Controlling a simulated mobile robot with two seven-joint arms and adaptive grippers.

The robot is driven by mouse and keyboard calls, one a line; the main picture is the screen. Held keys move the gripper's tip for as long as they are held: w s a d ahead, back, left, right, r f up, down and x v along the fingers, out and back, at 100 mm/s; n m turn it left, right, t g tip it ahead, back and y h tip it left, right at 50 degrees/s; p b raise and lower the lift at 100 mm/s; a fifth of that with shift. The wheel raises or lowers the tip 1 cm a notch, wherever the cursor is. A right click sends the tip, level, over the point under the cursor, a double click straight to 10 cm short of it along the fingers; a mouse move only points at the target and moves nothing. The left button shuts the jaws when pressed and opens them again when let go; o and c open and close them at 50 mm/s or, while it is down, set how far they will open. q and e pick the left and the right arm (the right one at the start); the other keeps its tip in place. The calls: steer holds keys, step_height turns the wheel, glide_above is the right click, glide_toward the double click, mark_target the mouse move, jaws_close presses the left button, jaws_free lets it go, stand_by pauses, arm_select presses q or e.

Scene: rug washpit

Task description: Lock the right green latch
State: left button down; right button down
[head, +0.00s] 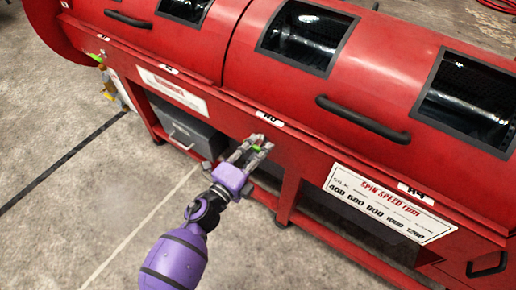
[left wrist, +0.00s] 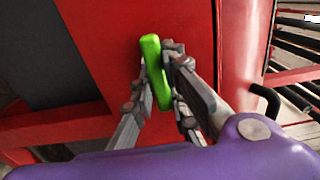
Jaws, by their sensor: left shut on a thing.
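The right green latch (head: 257,149) is on the front of the red machine, below a small white label. My left gripper (head: 253,147) reaches it from below and mostly hides it in the head view. In the left wrist view the latch (left wrist: 152,62) is a bright green bar, nearly upright and slightly tilted, against the red panel. The fingers of my left gripper (left wrist: 160,85) are shut on it, one on each side. Another green latch (head: 97,57) shows at the far left of the machine. My right gripper is not in view.
The red machine (head: 225,90) has lids with windows and black handles (head: 362,119). A grey box (head: 185,130) sits under its front frame, left of my gripper. A spin speed sign (head: 390,203) is on the right. Open concrete floor lies in front at left.

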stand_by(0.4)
arm_select(q)
steer(key=c, duration=1.7)
jaws_free()
steer(key=shift+s+a, duration=0.1)
steer(key=v, duration=1.1)
steer(key=shift+s+a, duration=0.2)
steer(key=shift+s, duration=0.15)
steer(key=shift+w, duration=0.1)
